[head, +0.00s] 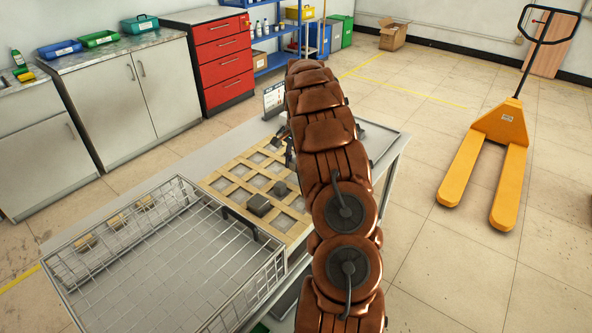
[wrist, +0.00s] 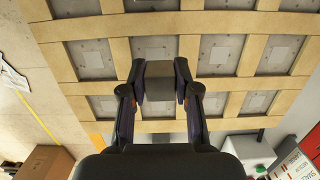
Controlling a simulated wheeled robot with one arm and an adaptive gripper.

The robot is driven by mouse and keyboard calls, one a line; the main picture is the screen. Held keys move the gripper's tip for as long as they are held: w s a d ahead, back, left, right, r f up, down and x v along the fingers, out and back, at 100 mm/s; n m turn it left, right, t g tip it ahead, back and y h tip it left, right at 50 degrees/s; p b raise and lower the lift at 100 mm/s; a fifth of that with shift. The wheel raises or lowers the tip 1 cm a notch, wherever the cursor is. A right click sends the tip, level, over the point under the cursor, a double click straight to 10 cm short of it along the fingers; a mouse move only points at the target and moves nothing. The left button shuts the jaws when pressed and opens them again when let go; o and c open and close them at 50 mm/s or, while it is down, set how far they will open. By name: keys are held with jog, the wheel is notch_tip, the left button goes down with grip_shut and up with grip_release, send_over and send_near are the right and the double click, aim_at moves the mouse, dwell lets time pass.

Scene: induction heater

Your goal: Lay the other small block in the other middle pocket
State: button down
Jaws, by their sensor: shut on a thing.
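My gripper (wrist: 160,82) is shut on a small grey block (wrist: 159,75) in the wrist view. The block is held in front of the wooden pocket tray (wrist: 106,50), with a middle pocket (wrist: 154,48) behind it. I cannot tell its height above the tray. In the head view my arm hides much of the gripper and the held block.
A wire basket (head: 185,260) stands left of the tray, with several light pieces (head: 115,220) seen through its mesh. A small sign (head: 273,98) stands behind the tray. A yellow pallet jack (head: 500,130) is on the floor to the right.

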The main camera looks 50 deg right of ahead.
jog(key=shift+s+d, duration=0.25)
jog(key=shift+s, duration=0.15)
jog(key=shift+w+a+f+p, duration=0.1)
jog(key=shift+f+p, duration=0.8)
jog(key=shift+f, duration=0.9)
jog(key=c, duration=0.8)
grip_release()
jog(key=shift+f, duration=0.1)
jog(key=shift+c, duration=0.2)
jog(key=r+b, duration=0.1)
jog(key=r, duration=0.3)
jog(key=d+r+b, duration=0.1)
jog(key=r, duration=0.3)
jog(key=r+b, duration=0.2)
jog(key=r, duration=0.2)
jog(key=shift+d, duration=0.25)
jog(key=shift+r, duration=0.1)
